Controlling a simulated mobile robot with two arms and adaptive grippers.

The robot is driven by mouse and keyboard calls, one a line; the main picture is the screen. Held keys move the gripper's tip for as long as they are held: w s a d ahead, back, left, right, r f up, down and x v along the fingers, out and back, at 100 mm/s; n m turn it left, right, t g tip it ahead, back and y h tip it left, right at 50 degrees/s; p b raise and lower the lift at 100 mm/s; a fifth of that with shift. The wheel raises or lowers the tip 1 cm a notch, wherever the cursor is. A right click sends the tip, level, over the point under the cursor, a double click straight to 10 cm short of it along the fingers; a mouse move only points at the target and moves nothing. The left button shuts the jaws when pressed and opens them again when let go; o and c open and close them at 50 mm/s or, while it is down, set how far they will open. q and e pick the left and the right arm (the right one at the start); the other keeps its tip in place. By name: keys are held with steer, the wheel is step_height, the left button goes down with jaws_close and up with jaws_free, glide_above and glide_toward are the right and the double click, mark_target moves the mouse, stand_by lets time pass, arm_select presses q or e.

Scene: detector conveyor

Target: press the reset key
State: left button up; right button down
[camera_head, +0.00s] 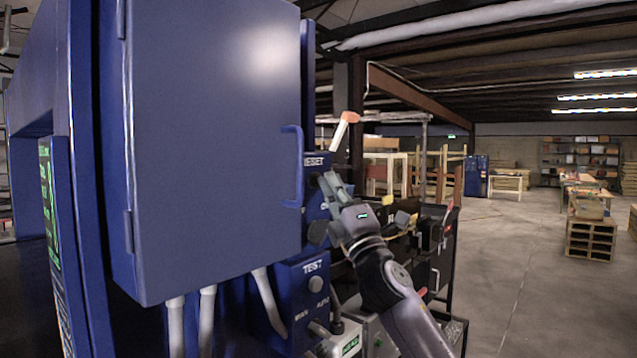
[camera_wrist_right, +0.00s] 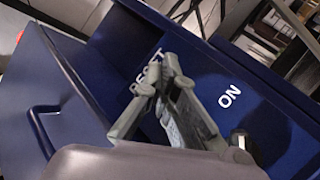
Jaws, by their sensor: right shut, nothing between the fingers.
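A blue control box carries a RESET label (camera_head: 314,161), just right of the large cabinet door. The label also shows in the right wrist view (camera_wrist_right: 147,72), partly covered by my fingers. My right gripper (camera_head: 327,183) is shut and empty, with its fingertips just below the label in the head view. In the wrist view the fingers (camera_wrist_right: 170,66) lie over the blue panel next to the lettering. The reset key itself is hidden behind the fingers, and I cannot tell whether they touch it. My left gripper is not in view.
A blue cabinet door (camera_head: 215,150) with a handle (camera_head: 293,165) stands close left of the gripper. A TEST box (camera_head: 303,300) sits below. An ON label (camera_wrist_right: 229,97) has a metal switch (camera_wrist_right: 239,139) near it. Open floor lies to the right.

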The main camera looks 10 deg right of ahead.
steer(key=shift+w+a, duration=0.15)
stand_by(0.6)
steer(key=shift+s+d+p, duration=0.3)
steer(key=shift+s+d, duration=0.25)
steer(key=shift+s, duration=0.2)
steer(key=s+d, duration=0.1)
steer(key=s, duration=0.1)
steer(key=s+d+p, duration=0.1)
steer(key=s+d, duration=0.1)
steer(key=shift+p, duration=0.3)
steer(key=shift+w+f, duration=0.1)
